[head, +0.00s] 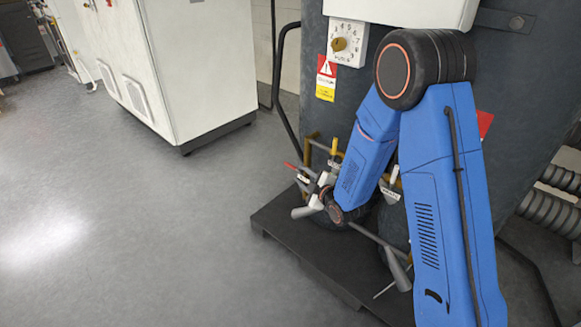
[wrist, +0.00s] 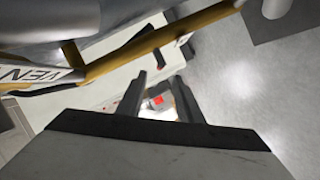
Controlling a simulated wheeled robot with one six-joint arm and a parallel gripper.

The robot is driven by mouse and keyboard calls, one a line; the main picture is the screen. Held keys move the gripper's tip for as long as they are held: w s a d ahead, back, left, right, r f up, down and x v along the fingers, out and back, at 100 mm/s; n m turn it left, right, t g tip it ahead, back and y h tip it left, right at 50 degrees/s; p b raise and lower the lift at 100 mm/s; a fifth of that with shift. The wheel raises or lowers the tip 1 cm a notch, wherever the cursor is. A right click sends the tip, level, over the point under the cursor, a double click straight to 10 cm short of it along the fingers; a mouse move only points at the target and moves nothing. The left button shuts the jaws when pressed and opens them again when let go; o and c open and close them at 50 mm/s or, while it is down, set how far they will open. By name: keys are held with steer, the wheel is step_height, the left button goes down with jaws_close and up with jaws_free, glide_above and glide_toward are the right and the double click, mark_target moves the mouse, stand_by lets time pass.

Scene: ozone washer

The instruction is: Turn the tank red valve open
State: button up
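A small red lever (head: 292,167), likely the red valve's handle, sticks out to the left from the piping low on the dark tank (head: 308,90) in the head view. My gripper is at the end of my blue arm, close to this piping; its fingers cannot be made out there. In the wrist view my gripper (wrist: 160,92) has its two dark fingers apart. A small red patch (wrist: 157,101) shows between them; I cannot tell whether it is the valve or something farther off. No contact with the lever is visible.
A black base plate (head: 300,262) lies under the tank. A dial panel (head: 347,43) is on the tank. A white cabinet (head: 190,60) stands behind; the floor at left is clear.

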mark_target(294, 168)
steer(key=x, duration=1)
jaws_close()
